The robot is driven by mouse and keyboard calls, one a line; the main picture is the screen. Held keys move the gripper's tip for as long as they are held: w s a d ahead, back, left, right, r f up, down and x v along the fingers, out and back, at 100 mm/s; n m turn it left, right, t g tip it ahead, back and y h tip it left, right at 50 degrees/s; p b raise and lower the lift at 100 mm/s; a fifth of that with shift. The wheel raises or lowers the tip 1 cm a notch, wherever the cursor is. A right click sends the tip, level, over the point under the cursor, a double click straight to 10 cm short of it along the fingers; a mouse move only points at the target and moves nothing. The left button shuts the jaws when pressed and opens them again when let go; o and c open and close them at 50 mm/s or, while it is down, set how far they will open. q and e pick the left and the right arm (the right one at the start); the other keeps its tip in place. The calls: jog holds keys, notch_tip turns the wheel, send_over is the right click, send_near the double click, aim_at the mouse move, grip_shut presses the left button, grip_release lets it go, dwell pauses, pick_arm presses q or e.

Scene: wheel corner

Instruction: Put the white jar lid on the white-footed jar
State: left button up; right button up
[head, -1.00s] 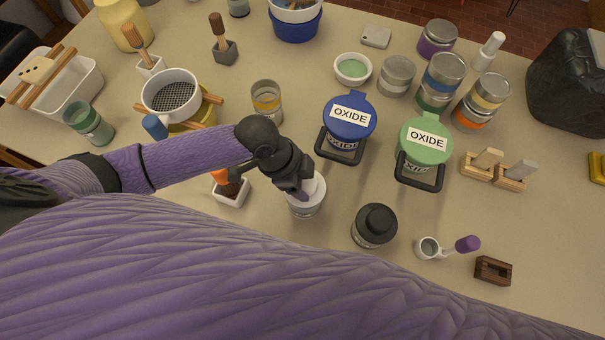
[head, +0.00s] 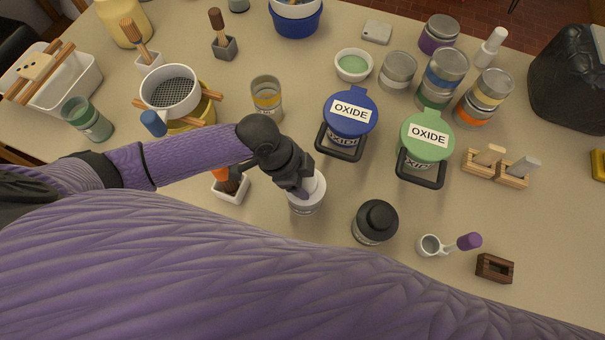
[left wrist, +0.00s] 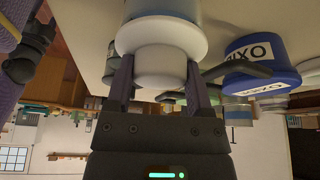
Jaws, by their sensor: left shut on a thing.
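In the head view my left gripper (head: 306,192) points down and is shut on the white jar lid (head: 319,186). The left wrist view shows the lid's knob between the two fingers and its broad round flange (left wrist: 160,38) beyond them. The jar (head: 305,207) stands upright on the table straight under the lid. The lid looks level and over the jar's mouth; whether it is fully seated I cannot tell. The gripper hides part of lid and jar. A dark part of my other arm (left wrist: 30,55) shows at the left wrist view's edge; its fingers are unclear.
A black-lidded jar (head: 375,222) stands to the right. The blue OXIDE jar (head: 349,115) and green OXIDE jar (head: 426,140) stand behind. A white pot with a brush (head: 231,188) is close on the left. Bare table lies between these things.

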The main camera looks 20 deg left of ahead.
pick_arm(q)
jog(key=shift+f+b, duration=0.3)
jog(key=shift+f, duration=0.25)
jog(key=o, duration=1.2)
jog(key=shift+r, duration=0.15)
jog(key=p+v, duration=0.3)
jog(key=v, duration=0.6)
jog(key=shift+a+r, duration=0.15)
jog(key=shift+r, duration=0.15)
jog(key=shift+s, duration=0.1)
